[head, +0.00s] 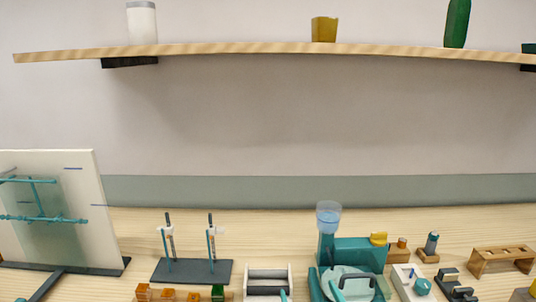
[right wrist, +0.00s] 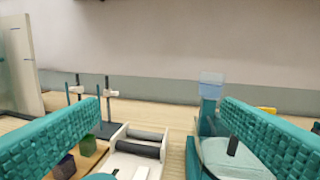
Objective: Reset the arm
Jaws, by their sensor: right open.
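My right gripper (right wrist: 160,112) is open. Its two teal textured fingers stand wide apart in the right wrist view, with nothing between them. They are above the bench, with the white roller device (right wrist: 135,150) beyond and below the gap. In the head view, only a small teal piece at the bottom edge may belong to this gripper. Two thin upright rods (head: 211,240) with white clamps stand on a dark base (head: 192,272); they also show in the right wrist view. My left gripper is in neither view.
A teal machine with a clear blue cup (head: 328,215) stands right of the roller device (head: 268,280). A white panel (head: 75,215) stands at the left. Orange blocks (head: 168,294) are at the front. A wooden rack (head: 503,259) is at the right. A wall shelf (head: 250,49) spans above.

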